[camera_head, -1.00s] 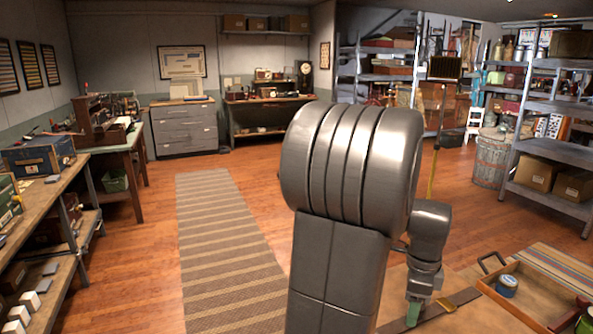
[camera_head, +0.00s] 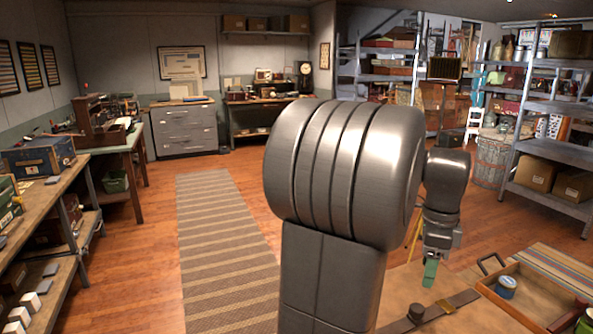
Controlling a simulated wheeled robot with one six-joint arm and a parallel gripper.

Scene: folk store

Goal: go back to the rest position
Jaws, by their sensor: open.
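My gripper (camera_head: 431,273) hangs pointing down above the brown table top (camera_head: 400,285), to the right of my large grey arm link. A green fingertip shows at its end. The jaws are open, and I see nothing held between them. Below the gripper, a dark strap with a metal buckle (camera_head: 444,305) lies on the table. A small dark round object (camera_head: 416,312) sits at the strap, just below the gripper and apart from it.
A wooden tray (camera_head: 527,312) with a blue tin (camera_head: 506,287) stands right of the gripper. A striped cloth (camera_head: 562,275) lies behind it. Metal shelves (camera_head: 560,105) stand farther right. A striped rug (camera_head: 222,240) covers clear floor left of my arm.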

